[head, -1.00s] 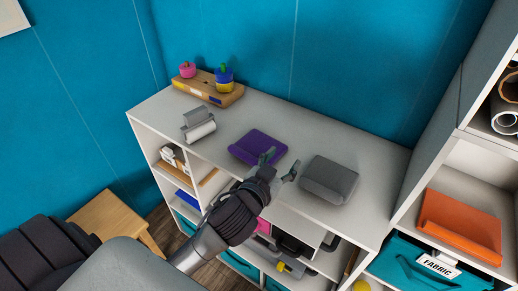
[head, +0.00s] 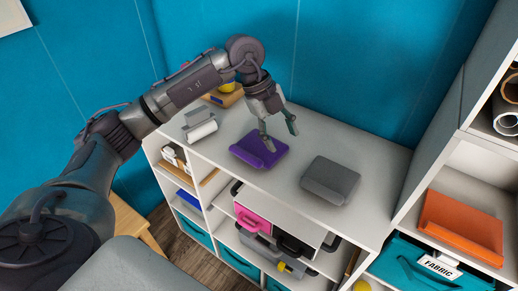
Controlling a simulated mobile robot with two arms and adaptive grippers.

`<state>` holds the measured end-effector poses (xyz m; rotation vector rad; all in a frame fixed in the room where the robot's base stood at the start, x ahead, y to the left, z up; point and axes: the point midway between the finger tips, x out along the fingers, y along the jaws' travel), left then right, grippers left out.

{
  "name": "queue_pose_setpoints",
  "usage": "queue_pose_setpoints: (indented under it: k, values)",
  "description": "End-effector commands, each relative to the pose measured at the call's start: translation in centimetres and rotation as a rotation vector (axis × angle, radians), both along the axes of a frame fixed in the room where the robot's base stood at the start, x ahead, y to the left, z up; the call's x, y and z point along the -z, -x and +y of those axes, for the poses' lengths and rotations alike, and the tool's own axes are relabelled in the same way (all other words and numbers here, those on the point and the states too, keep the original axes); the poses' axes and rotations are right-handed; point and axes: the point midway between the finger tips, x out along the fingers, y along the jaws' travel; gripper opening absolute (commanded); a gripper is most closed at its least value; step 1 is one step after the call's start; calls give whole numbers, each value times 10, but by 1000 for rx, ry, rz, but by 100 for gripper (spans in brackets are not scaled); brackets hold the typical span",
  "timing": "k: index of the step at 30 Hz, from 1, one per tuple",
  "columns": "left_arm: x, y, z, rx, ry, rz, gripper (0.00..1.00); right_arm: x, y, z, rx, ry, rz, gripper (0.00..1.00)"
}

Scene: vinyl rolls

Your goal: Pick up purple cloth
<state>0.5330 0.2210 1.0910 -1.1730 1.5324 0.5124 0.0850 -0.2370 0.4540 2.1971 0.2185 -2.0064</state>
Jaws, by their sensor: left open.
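The purple cloth (head: 252,152) lies folded on top of the white shelf unit (head: 320,143), near its front edge. My left gripper (head: 281,142) is open and points down over the right part of the cloth. One finger is in front of the cloth's right part in the picture, and the other is to the right of it. I cannot tell whether a finger touches the cloth. My right gripper is out of view.
A folded grey cloth (head: 330,180) lies to the right on the same top. Grey and white rolls (head: 200,127) lie to the left. A wooden holder (head: 226,97) stands behind, partly hidden by my arm. An orange cloth (head: 460,225) sits on the right shelf above a teal fabric bin (head: 425,268).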

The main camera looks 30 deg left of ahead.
Motion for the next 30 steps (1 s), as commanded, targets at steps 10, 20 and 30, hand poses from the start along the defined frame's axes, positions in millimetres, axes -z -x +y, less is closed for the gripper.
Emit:
queue_pose_setpoints:
  k: [10, 20, 30]
  values:
    - [-30, 9, 123, -335, -401, 148, 58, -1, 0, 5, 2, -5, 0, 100]
    - [29, 9, 122, -333, -402, 152, 58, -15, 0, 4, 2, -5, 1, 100]
    - [59, 6, 120, -330, -400, 150, 58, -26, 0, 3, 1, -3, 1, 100]
